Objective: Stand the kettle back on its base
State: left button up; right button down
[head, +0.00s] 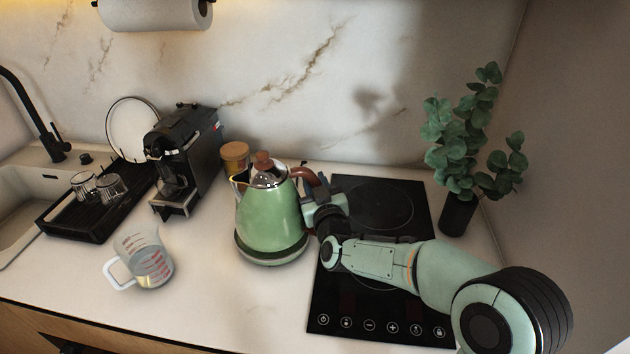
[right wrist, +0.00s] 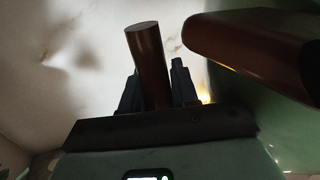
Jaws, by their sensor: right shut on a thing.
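The green kettle (head: 268,220) with a brown handle (head: 308,176) and a lid with a brown knob stands upright left of the black hob. A dark round base (head: 270,257) shows directly under it. I cannot tell whether the kettle is fully seated on it or slightly above. My right gripper (head: 312,198) reaches in from the right and is shut on the kettle's handle. In the right wrist view, the brown handle (right wrist: 147,55) sits between the two dark fingers (right wrist: 155,85), with the green body at right. My left gripper is not in view.
A measuring jug (head: 147,262) stands front left of the kettle. A coffee machine (head: 182,158) and a jar with a wooden lid (head: 235,157) stand behind. The black hob (head: 340,300) lies under my right arm. A plant (head: 462,205) stands back right.

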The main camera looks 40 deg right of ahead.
jog(key=shift+f, duration=0.3)
jog(key=shift+b, duration=0.5)
dwell(1.1)
jog(key=shift+f+b, duration=0.7)
dwell(0.4)
jog(key=c, duration=1.1)
grip_release()
jog(key=shift+c, duration=0.2)
jog(key=b+v, duration=0.1)
jog(key=v, duration=1)
jog(key=shift+f, duration=0.1)
